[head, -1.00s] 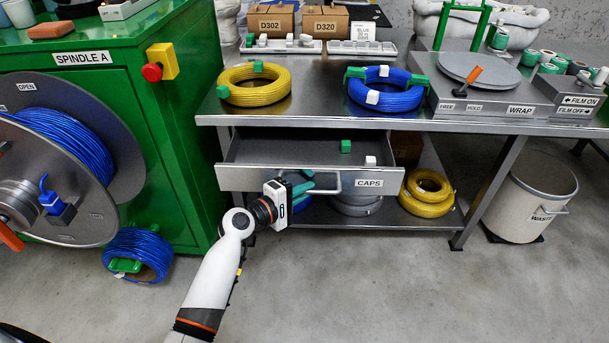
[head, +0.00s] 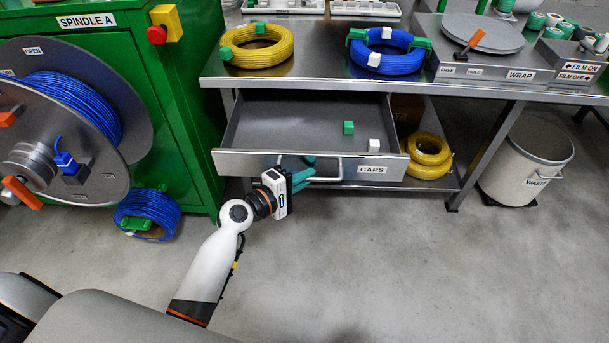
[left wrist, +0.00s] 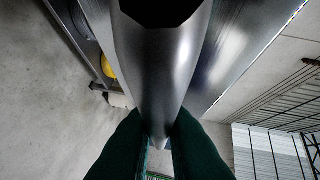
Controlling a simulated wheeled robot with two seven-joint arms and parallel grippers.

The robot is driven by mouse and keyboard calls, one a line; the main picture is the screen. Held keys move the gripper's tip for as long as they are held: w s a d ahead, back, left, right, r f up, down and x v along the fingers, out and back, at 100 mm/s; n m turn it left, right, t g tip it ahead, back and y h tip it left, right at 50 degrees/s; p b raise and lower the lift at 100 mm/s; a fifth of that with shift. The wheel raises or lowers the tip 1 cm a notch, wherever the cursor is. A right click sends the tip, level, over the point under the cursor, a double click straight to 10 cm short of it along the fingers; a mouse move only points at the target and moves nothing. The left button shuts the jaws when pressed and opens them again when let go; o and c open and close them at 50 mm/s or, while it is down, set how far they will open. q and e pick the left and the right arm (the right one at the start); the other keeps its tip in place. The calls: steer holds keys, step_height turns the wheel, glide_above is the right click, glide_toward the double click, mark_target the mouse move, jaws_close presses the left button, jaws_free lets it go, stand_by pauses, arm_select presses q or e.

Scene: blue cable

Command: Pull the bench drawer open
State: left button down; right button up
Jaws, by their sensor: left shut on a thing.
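The bench drawer (head: 240,164) is a grey metal drawer labelled CAPS, pulled well out from under the bench top. Its inside shows, with a green cap (head: 348,128) and a white cap (head: 374,145) toward the right. A bar handle (head: 328,179) runs along its front. My left gripper (head: 302,178) is at the handle, its green fingers shut on it. In the left wrist view the two green fingers (left wrist: 160,145) close on either side of the shiny handle bar (left wrist: 165,75). My right gripper is not in view.
The steel bench (head: 315,75) carries a yellow coil (head: 256,58), a blue coil (head: 412,65) and a wrap station (head: 480,72). A green spindle cabinet (head: 185,100) stands at left, a waste bin (head: 525,160) at right. The floor in front is clear.

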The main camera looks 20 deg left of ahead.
arm_select(q)
steer(key=c, duration=1.5)
jaws_free()
steer(key=v, duration=1.2)
